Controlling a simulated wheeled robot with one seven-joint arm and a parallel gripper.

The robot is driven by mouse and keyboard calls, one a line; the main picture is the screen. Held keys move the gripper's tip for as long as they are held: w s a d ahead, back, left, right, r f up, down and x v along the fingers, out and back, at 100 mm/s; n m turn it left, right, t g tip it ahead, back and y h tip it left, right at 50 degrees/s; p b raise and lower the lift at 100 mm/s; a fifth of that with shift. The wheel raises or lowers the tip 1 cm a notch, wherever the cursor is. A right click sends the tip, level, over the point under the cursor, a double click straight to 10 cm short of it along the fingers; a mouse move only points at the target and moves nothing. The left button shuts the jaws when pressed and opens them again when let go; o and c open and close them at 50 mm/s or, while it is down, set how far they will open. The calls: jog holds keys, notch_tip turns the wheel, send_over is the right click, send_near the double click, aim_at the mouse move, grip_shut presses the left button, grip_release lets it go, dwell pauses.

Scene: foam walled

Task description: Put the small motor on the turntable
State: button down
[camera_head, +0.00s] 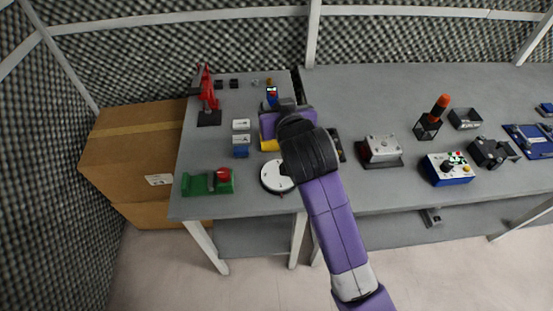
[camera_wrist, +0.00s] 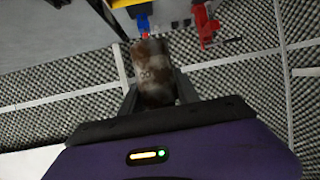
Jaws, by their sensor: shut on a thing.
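My gripper (camera_wrist: 157,88) is shut on a mottled grey-brown cylinder, which looks like the small motor (camera_wrist: 152,70), in the wrist view. It sticks out beyond the two fingers. In the head view, my dark wrist hides the fingers and the motor. The turntable (camera_head: 271,176) is a white round disc with a dark edge near the front of the left table. My forearm and wrist cover part of its right side. My wrist is beyond and to the right of the turntable in the picture. The turntable is not visible in the wrist view.
A green fixture with a red knob (camera_head: 208,182) lies left of the turntable. Blue-and-white boxes (camera_head: 241,147) stand behind it. A red stand (camera_head: 208,100) is at the back left. A metal box (camera_head: 381,150) is on the right table. Cardboard boxes (camera_head: 135,145) stand at left.

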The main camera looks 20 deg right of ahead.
notch_tip(320, 180, down, 19)
jog(key=shift+f+p, duration=0.2)
jog(key=shift+p, duration=0.15)
jog(key=shift+f, duration=0.1)
jog(key=c, duration=0.9)
grip_release()
jog(key=shift+f, duration=0.1)
jog(key=shift+r, duration=0.2)
jog(key=shift+s, duration=0.3)
jog(key=b+v, duration=0.1)
jog(key=v, duration=1)
jog(key=shift+r+b, duration=0.2)
jog(key=shift+b, duration=0.1)
jog(key=shift+s+a, duration=0.15)
